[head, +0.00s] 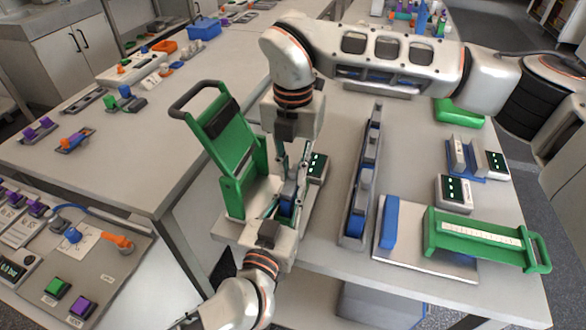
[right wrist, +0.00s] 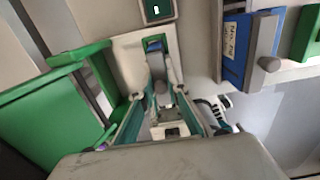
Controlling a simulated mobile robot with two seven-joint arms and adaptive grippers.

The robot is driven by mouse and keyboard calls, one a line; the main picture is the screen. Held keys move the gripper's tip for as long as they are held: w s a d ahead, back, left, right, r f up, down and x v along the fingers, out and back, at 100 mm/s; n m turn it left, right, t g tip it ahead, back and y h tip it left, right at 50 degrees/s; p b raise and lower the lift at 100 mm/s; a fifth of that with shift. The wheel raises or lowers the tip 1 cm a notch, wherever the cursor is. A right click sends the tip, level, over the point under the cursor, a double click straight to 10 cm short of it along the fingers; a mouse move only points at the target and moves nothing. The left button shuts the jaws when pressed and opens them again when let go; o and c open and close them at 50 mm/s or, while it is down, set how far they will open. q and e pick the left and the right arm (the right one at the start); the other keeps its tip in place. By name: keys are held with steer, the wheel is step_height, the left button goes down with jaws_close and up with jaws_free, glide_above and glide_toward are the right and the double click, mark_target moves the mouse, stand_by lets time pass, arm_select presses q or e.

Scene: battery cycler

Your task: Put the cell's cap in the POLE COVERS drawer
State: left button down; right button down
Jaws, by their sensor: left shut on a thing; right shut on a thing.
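A blue cell (head: 288,195) stands upright on the bench beside the green stand. My left gripper (head: 280,205) comes in from below left and is shut on the cell's body. My right gripper (head: 293,178) comes down from above and is shut at the cell's top, on what appears to be its grey cap (right wrist: 162,87). The fingers largely hide the cap, and I cannot tell whether it is apart from the cell. A blue drawer front (right wrist: 236,48) with a white label and grey knob shows in the right wrist view; its label is too blurred to read.
The green stand (head: 232,135) rises close to the left of the grippers. A small meter (head: 317,167) stands close behind them. A long grey rack (head: 370,150) stands to their right, with a metal plate and green-handled frame (head: 480,238) beyond. Bench between stand and rack is narrow.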

mark_target(293, 169)
steer(key=shift+r, duration=0.25)
stand_by(0.3)
steer(key=shift+r, duration=0.85)
steer(key=shift+r, duration=2.05)
arm_select(q)
steer(key=c, duration=1.9)
jaws_free()
steer(key=shift+s, duration=0.1)
